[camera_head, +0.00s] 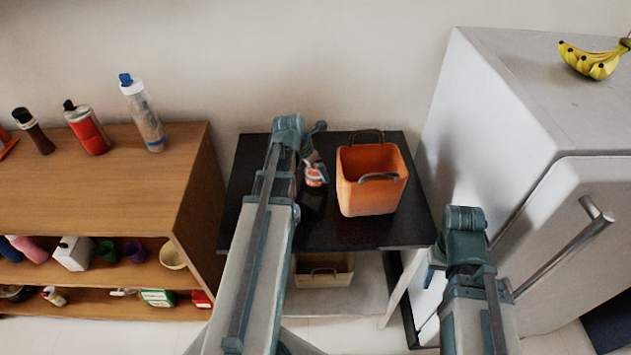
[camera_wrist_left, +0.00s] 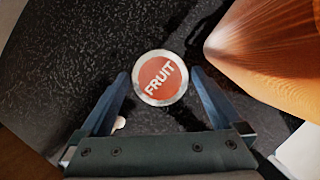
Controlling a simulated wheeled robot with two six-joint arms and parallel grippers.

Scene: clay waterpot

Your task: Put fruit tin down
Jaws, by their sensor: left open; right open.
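The fruit tin (camera_head: 316,176) is a small can with an orange-red label on the black table (camera_head: 345,235), left of the orange basket. In the left wrist view, its round lid (camera_wrist_left: 160,78) reads "FRUIT" and faces the camera; the tin's lower part is hidden beneath the lid. My left gripper (camera_wrist_left: 160,73) is open, with its fingers to either side of the tin and a gap showing on each side. In the head view, my left arm hides part of the table near the tin. My right gripper (camera_head: 432,268) is open, low beside the table's right edge, away from the tin.
The orange basket (camera_head: 371,190) with dark handles stands close right of the tin. A wooden shelf (camera_head: 95,175) with bottles is on the left, a fridge (camera_head: 510,130) with bananas (camera_head: 594,64) on the right. A tan bin (camera_head: 324,271) sits below. The table's front right is clear.

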